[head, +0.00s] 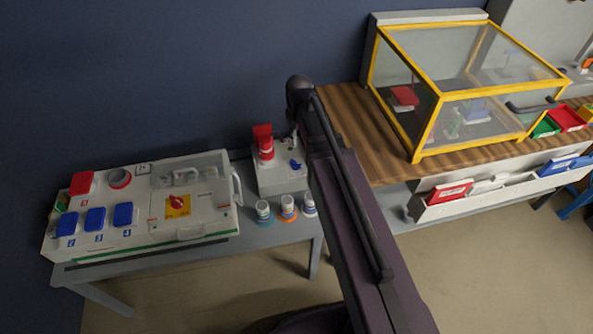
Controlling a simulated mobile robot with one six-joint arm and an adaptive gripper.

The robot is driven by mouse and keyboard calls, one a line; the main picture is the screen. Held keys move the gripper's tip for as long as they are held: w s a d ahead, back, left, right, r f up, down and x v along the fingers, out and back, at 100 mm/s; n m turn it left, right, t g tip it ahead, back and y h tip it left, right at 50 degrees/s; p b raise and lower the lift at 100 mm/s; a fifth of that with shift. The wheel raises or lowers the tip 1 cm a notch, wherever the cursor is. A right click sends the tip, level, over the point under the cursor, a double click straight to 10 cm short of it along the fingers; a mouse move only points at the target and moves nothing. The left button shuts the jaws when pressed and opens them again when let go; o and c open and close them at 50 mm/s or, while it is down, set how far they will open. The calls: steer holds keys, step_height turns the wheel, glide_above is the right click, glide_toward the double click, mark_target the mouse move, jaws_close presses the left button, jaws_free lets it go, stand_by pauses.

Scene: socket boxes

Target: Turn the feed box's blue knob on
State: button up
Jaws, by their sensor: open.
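A small light-grey box (281,181), which I take to be the feed box, stands on the grey bench just left of my arm. Its blue knob (295,163) is on the top face near the right side; it is small, and I cannot tell its exact setting. A red plug or socket (264,142) stands up from the same box at its back left. My dark arm crosses the picture just right of the box and may cover part of its right side. My gripper cannot be made out in this view.
A larger white socket box (200,236) with red and blue covers and a clear lid stands left on the bench. Several small labelled jars (263,212) stand in front of the small box. A yellow-framed clear case (418,152) stands on the wooden table at right.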

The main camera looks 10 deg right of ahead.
mark_target(297, 162)
steer(key=w+f+n, duration=0.1)
steer(key=w+f+b, duration=0.1)
steer(key=w, duration=0.1)
steer(key=shift+f+n, duration=0.15)
steer(key=shift+n, duration=0.25)
steer(key=shift+f+b, duration=0.15)
steer(key=shift+b, duration=0.15)
step_height(297, 162, down, 14)
steer(key=b, duration=1.3)
steer(key=shift+r, duration=0.25)
jaws_close()
